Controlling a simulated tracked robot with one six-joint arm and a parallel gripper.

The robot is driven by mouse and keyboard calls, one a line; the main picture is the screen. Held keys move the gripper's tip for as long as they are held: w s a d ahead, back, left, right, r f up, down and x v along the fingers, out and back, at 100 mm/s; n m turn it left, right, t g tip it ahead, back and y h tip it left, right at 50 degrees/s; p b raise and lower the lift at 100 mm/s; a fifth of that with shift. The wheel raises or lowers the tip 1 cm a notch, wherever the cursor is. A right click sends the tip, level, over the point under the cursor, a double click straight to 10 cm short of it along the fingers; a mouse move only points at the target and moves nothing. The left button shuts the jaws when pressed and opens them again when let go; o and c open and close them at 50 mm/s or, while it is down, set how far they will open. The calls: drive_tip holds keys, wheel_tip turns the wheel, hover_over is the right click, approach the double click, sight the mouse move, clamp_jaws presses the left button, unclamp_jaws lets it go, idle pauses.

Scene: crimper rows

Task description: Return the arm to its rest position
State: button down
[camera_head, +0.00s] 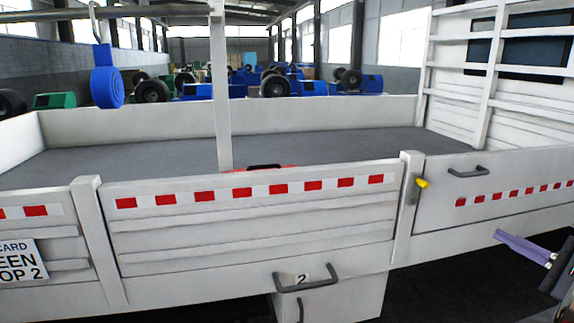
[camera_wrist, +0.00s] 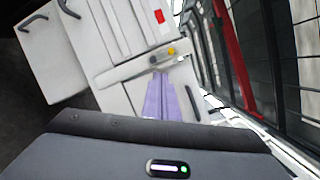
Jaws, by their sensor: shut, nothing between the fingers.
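My gripper (camera_head: 502,238), with purple fingers, is at the lower right of the head view, in front of the truck's white side panel (camera_head: 480,215). Its fingers are together and hold nothing. In the wrist view my gripper (camera_wrist: 160,78) points up the picture, its fingers side by side, with the white side panel beyond the tips. A yellow latch (camera_head: 422,183) on the panel post is up and left of the gripper in the head view. The yellow latch (camera_wrist: 172,51) shows just above the fingertips in the wrist view, apart from them. Most of my arm is out of view.
A white cabinet (camera_head: 350,300) marked 2 hangs below the side panel. A blue strap roll (camera_head: 107,87) hangs at upper left. Something red (camera_head: 240,168) with a black handle shows over the panel's top. A red post (camera_wrist: 232,60) stands right in the wrist view.

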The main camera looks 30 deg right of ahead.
drive_tip(key=w+a+f+n+g+y, duration=0.1)
drive_tip(key=w+a+n+g+y, duration=0.3)
drive_tip(key=a, duration=0.6)
drive_tip(key=w+a+f+n+g+h, duration=0.1)
drive_tip(key=w+a+g, duration=0.1)
drive_tip(key=w+a, duration=0.65)
drive_tip(key=w+a+f+n+g+y, duration=0.1)
drive_tip(key=w+a+n+g+y, duration=0.2)
drive_tip(key=a, duration=0.8)
drive_tip(key=s+a+f+n+g+h, duration=0.1)
drive_tip(key=s+a+f+n+h, duration=0.1)
drive_tip(key=a+n, duration=0.3)
drive_tip(key=s+a+f+n+g+h, duration=0.1)
drive_tip(key=s+a+n+h, duration=0.2)
drive_tip(key=a, duration=0.9)
drive_tip(key=s+a+f+n+g+h, duration=0.1)
drive_tip(key=s+a+f+n+h, duration=0.1)
drive_tip(key=s+a+n, duration=0.4)
drive_tip(key=shift+a+f+n+g+h, duration=0.35)
drive_tip(key=shift+a+n, duration=0.25)
drive_tip(key=shift+a, duration=1.2)
drive_tip(key=shift+d, duration=0.15)
